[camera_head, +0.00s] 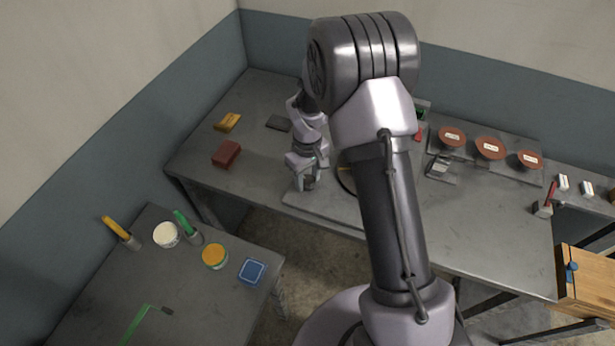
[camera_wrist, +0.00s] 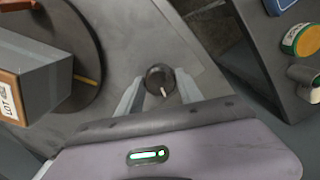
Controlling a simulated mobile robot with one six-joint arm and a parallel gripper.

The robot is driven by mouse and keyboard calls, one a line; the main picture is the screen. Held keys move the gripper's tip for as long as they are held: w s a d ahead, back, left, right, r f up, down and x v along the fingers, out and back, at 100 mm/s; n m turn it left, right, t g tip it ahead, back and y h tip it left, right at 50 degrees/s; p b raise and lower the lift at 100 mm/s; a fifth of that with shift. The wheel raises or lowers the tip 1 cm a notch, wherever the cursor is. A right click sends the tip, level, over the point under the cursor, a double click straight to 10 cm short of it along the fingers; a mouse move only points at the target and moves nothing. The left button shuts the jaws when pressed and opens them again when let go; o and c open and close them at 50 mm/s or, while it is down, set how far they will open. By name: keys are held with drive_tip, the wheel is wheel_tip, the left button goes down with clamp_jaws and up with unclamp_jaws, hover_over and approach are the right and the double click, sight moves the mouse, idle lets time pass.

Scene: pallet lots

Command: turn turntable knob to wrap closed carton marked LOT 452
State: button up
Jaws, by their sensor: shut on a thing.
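A small dark round knob (camera_wrist: 157,74) with a pale pointer mark sits on a grey base plate in the wrist view. My gripper (camera_wrist: 160,88) has its two fingers on either side of the knob and is shut on it. A carton (camera_wrist: 45,86) with a brown end and a dark grey side stands on the dark round turntable (camera_wrist: 92,40) at left; its label (camera_wrist: 8,104) begins "LOT" and the number is hard to read. In the head view my gripper (camera_head: 306,184) is low at the bench's front edge, and my arm hides the carton and most of the turntable (camera_head: 345,181).
A dark red block (camera_head: 226,154) and a yellow item (camera_head: 228,122) lie left on the bench. Several red-brown round containers (camera_head: 490,148) stand at the back right. A lower table at left holds tubs (camera_head: 215,256), a blue square item (camera_head: 251,271) and cups with tools.

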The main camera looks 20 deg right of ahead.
sight(308, 180)
drive_tip(key=o, duration=1.4)
wheel_tip(308, 180, up, 18)
drive_tip(key=p, duration=0.4)
drive_tip(key=shift+f, duration=0.25)
